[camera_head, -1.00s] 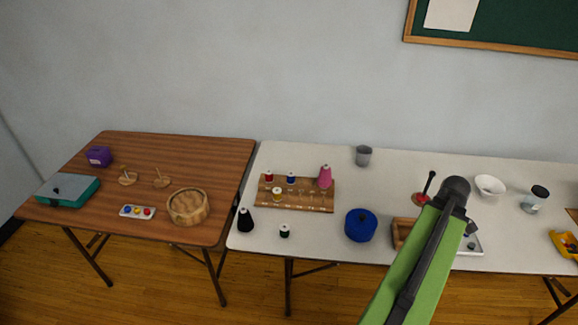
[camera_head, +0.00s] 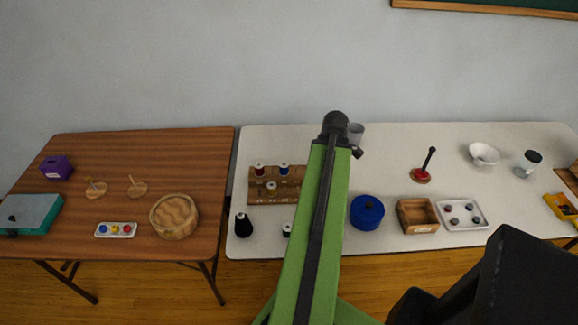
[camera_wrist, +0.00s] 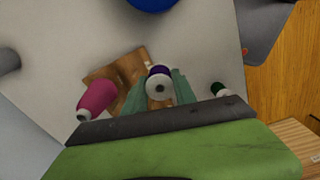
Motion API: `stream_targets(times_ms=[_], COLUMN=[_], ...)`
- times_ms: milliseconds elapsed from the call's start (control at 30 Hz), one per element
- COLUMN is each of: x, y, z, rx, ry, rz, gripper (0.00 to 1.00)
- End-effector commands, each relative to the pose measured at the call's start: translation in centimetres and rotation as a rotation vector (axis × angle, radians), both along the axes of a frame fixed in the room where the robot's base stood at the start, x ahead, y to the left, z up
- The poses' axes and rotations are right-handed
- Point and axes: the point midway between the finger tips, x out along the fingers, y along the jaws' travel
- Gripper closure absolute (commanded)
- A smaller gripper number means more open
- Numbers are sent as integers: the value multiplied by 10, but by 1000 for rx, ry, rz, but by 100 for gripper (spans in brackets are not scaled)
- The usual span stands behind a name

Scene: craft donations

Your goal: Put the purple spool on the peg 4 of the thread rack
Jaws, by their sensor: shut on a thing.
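In the wrist view, my gripper (camera_wrist: 159,79) is shut on the purple spool (camera_wrist: 158,70), its pale end facing the camera. The spool is over or near the wooden thread rack (camera_wrist: 104,73); the height between them is unclear. In the head view, the left part of the rack (camera_head: 256,196) shows on the pale table, bearing a red spool (camera_head: 259,171), a blue spool (camera_head: 284,170) and a yellowish spool (camera_head: 271,187). My arm hides the rack's right part, my gripper and the purple spool there. Peg numbers are not readable.
A pink cone (camera_wrist: 97,96) stands close beside the gripper. A black cone (camera_head: 243,226) and a small dark spool (camera_head: 286,230) stand in front of the rack. A blue pot (camera_head: 367,212) and a wooden box (camera_head: 417,216) are to its right.

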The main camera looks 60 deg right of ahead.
Motion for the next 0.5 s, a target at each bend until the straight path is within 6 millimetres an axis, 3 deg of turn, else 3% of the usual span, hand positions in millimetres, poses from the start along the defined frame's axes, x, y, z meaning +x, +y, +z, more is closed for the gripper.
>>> stream_targets(times_ms=[167,400,500], x=[8,86,108], y=[-3,-5,-1], z=[-1,-6,-7], rx=[0,0,0], ry=[0,0,0], rz=[-4,-5,-8], gripper=[100,100,100])
